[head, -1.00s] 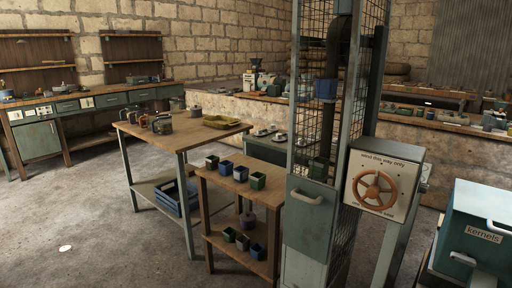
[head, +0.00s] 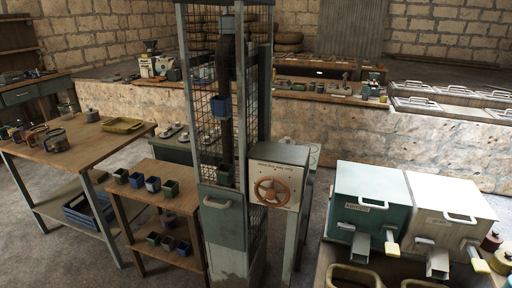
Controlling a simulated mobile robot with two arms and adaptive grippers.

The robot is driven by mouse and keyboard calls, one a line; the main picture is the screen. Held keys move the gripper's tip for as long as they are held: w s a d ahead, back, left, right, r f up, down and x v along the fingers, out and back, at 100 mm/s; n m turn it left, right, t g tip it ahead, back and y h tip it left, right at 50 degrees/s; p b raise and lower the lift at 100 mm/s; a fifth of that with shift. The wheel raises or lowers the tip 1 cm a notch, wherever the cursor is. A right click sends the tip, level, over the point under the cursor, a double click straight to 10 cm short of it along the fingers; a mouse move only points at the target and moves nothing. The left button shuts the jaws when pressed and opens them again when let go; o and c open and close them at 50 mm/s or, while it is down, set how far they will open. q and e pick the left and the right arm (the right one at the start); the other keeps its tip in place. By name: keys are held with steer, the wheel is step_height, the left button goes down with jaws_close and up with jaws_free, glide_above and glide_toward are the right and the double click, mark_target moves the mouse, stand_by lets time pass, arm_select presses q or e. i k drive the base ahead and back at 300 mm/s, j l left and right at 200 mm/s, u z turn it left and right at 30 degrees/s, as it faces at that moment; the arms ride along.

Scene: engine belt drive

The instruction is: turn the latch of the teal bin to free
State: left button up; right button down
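The teal bin (head: 371,205) stands at the right in the head view, with a label on its front and a pale handle (head: 378,196) on its top. A grey chute (head: 360,246) sticks out low on its front. A pale yellow-tipped lever (head: 392,246) shows at its lower right front corner; it may be the latch, and I cannot tell its setting. Neither of my grippers is in view.
A white bin (head: 451,208) with its own chute stands against the teal bin's right. Tan trays (head: 354,277) lie below in front. A caged column with a wheel box (head: 278,185) stands left. Floor shows between column and bins.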

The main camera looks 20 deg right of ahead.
mark_target(346, 226)
steer(key=z, duration=1.4)
